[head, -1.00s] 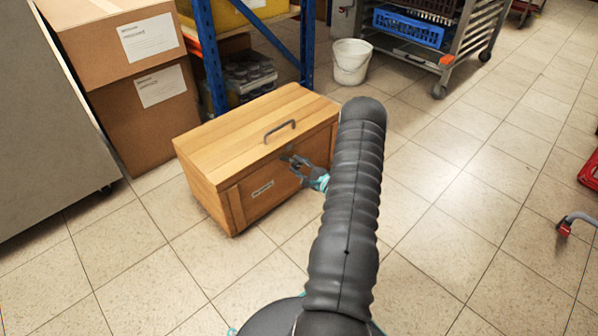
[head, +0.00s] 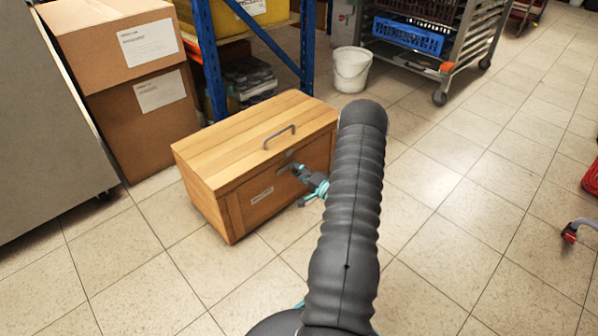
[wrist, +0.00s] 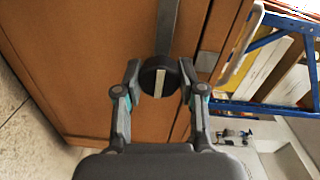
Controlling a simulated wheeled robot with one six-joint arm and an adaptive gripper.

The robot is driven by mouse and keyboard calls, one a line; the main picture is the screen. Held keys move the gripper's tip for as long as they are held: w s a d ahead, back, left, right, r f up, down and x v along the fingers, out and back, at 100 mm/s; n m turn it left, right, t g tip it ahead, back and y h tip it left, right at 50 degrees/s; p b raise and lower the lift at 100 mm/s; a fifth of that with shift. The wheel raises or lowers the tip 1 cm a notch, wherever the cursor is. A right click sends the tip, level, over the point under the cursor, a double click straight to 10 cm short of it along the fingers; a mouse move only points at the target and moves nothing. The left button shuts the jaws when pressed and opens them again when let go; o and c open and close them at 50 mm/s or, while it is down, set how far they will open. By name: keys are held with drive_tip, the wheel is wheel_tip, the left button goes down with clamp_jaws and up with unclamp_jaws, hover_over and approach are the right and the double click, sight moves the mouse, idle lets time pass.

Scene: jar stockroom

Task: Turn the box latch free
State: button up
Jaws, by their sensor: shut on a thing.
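The wooden box (head: 225,195) stands on the floor with its lid down, a grey handle on top and a small label on its front. The box latch (wrist: 150,80) is a dark round knob with a pale stripe, on the front face below a metal strip. In the wrist view my gripper (wrist: 161,86) has a finger on each side of the knob and is shut on it. The pale stripe stands nearly upright in that view. In the head view my gripper (head: 296,169) is at the upper front of the box, and the latch is too small to make out.
Cardboard boxes (head: 150,110) are stacked behind the wooden box at the left. A blue shelf rack (head: 209,65) stands behind it. A white bucket (head: 351,70) and a wheeled rack (head: 440,70) are farther back.

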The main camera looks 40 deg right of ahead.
idle(0.5)
drive_tip(key=o, duration=1.1)
drive_tip(key=shift+a, duration=0.1)
drive_tip(key=shift+o, duration=0.2)
drive_tip(key=s+d, duration=0.1)
drive_tip(key=s, duration=1.1)
drive_tip(key=shift+r, duration=0.2)
drive_tip(key=s+r+p, duration=0.1)
drive_tip(key=s+r, duration=0.6)
drive_tip(key=s, duration=0.3)
drive_tip(key=shift+d, duration=0.4)
